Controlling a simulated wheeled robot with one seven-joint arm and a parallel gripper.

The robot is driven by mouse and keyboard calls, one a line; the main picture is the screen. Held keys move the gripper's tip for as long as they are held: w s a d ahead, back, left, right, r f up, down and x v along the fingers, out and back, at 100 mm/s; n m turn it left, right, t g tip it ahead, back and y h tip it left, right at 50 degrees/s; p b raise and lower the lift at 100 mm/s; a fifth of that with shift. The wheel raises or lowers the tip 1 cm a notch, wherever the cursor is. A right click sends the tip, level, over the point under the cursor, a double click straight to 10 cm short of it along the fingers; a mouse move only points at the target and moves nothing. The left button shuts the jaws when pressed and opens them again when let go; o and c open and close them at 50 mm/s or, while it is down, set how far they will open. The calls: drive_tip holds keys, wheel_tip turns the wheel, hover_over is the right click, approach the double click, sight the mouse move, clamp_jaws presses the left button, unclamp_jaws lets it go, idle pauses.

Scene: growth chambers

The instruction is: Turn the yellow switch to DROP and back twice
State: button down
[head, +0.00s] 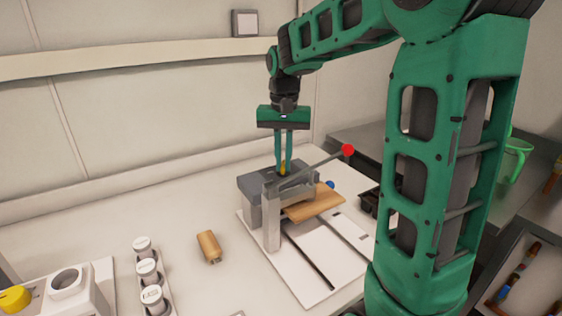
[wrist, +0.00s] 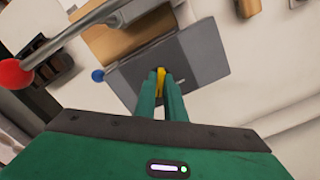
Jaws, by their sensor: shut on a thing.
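The yellow switch (wrist: 160,78) stands on top of a grey machine box (wrist: 203,55). In the head view the switch (head: 283,168) is a small yellow spot between my fingertips. My gripper (head: 283,166) points straight down over the box and is shut on the switch. In the wrist view the two green fingers of my gripper (wrist: 164,84) sit on either side of it. The fingers hide most of the switch, and no DROP marking can be read, so its turned position cannot be told.
A lever with a red knob (head: 347,150) slants up beside the box. A wooden board (head: 316,204) lies at the machine on a white base plate (head: 300,286). A wooden block (head: 209,247) and several white-capped jars (head: 147,270) stand to the left. Bench between is clear.

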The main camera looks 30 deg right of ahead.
drive_tip(key=shift+w+a+r+m, duration=0.1)
drive_tip(key=shift+w+m, duration=0.05)
drive_tip(key=shift+m, duration=0.75)
drive_tip(key=c, duration=1.8)
unclamp_jaws()
drive_tip(key=shift+c, duration=0.2)
drive_tip(key=shift+r, duration=0.1)
wheel_tip(320, 180, up, 10)
drive_tip(key=shift+r, duration=0.25)
